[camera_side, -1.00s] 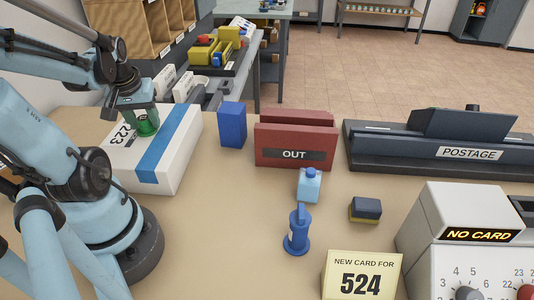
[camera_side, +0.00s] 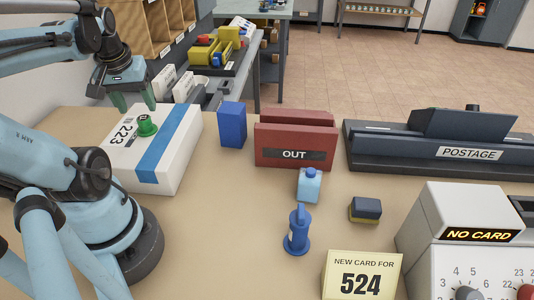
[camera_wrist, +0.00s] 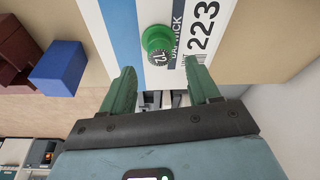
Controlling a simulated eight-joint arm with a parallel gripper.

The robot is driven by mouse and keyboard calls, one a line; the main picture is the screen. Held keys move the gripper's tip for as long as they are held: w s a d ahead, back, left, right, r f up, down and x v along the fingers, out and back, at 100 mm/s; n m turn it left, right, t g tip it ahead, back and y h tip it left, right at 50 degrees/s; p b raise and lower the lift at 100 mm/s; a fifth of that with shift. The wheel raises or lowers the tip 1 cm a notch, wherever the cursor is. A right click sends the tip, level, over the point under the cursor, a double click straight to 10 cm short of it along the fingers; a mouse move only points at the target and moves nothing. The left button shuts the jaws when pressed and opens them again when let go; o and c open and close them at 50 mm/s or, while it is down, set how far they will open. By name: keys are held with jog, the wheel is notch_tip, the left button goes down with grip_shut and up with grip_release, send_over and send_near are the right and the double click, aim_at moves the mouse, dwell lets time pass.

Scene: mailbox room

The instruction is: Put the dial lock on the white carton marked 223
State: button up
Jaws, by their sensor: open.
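The white carton marked 223 (camera_side: 172,172) lies on the table at the left of the side view, with a blue stripe across it. It also shows in the wrist view (camera_wrist: 180,15). The green dial lock (camera_side: 147,126) rests on the carton's top beside the number. In the wrist view the dial lock (camera_wrist: 157,41) shows a dark dial face with white marks. My gripper (camera_side: 134,104) is open and empty just above the lock, apart from it. In the wrist view its green fingers (camera_wrist: 162,84) are spread, with the lock beyond their tips.
A blue box (camera_side: 232,125) stands right of the carton, beside the dark red OUT tray (camera_side: 294,154). A light blue bottle (camera_side: 309,186), a blue stamp (camera_side: 298,232) and a dark block (camera_side: 366,209) stand farther right.

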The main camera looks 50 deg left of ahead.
jog(key=w+v, duration=0.1)
jog(key=v, duration=0.5)
jog(key=w+d+f+m+t+h, duration=0.1)
jog(key=w+d+m, duration=0.4)
jog(key=d, duration=0.5)
jog(key=w+d+f+m+t+h, duration=0.1)
jog(key=w+d+f+m+t, duration=0.3)
jog(key=w+d, duration=0.4)
jog(key=d+f+m, duration=0.1)
jog(key=d+m, duration=0.1)
jog(key=shift+w+d+f+m+h, duration=0.2)
jog(key=shift+w+d+m+h, duration=0.1)
jog(key=shift+w, duration=0.1)
